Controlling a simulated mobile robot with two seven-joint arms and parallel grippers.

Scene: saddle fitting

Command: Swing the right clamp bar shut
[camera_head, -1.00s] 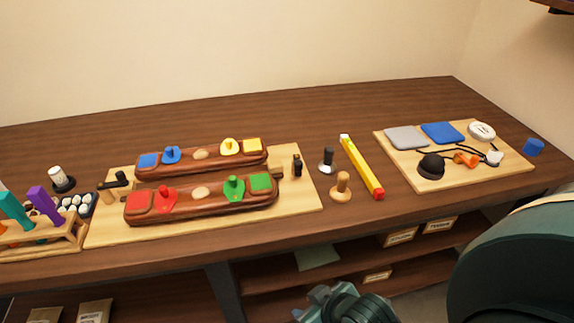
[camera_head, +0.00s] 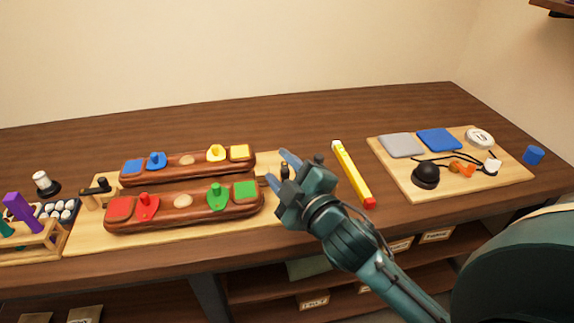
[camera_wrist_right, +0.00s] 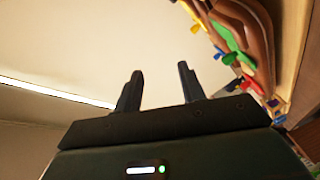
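The right clamp (camera_head: 285,171) is a small post with a dark knob at the right end of the wooden board. It is partly hidden by my right gripper (camera_head: 277,165), so I cannot tell exactly how its bar lies. The right gripper's fingers are apart and empty, with the clamp's dark knob showing between them in the head view; I cannot tell if they touch it. In the right wrist view the open fingers (camera_wrist_right: 160,72) show nothing between them. Two brown saddle bars (camera_head: 186,207) with coloured pieces lie on the board. My left gripper is out of view.
The left clamp (camera_head: 98,188) has a dark handle at the board's left end. A yellow bar (camera_head: 352,172) lies right of my gripper. A second board (camera_head: 400,178) holds pads, a black dome and cables. A blue cylinder (camera_head: 533,155) stands far right. The table's back is clear.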

